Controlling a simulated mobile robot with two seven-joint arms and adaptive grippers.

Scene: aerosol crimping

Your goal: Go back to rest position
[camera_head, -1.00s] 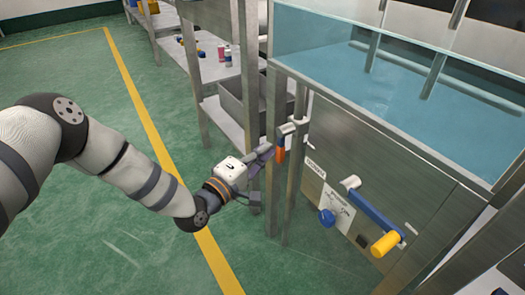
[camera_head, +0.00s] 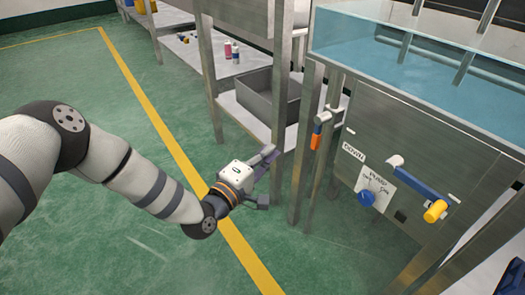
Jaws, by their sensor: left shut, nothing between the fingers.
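My left gripper (camera_head: 268,180) is at the centre of the head view, at the end of my arm that comes in from the left. It is shut and empty. It is beside a steel post, to the left of the water tank (camera_head: 400,62) and apart from the tank's handles. My right gripper is not in view.
A grey bin (camera_head: 258,108) sits on a low shelf. Green floor (camera_head: 70,250) is clear on the left.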

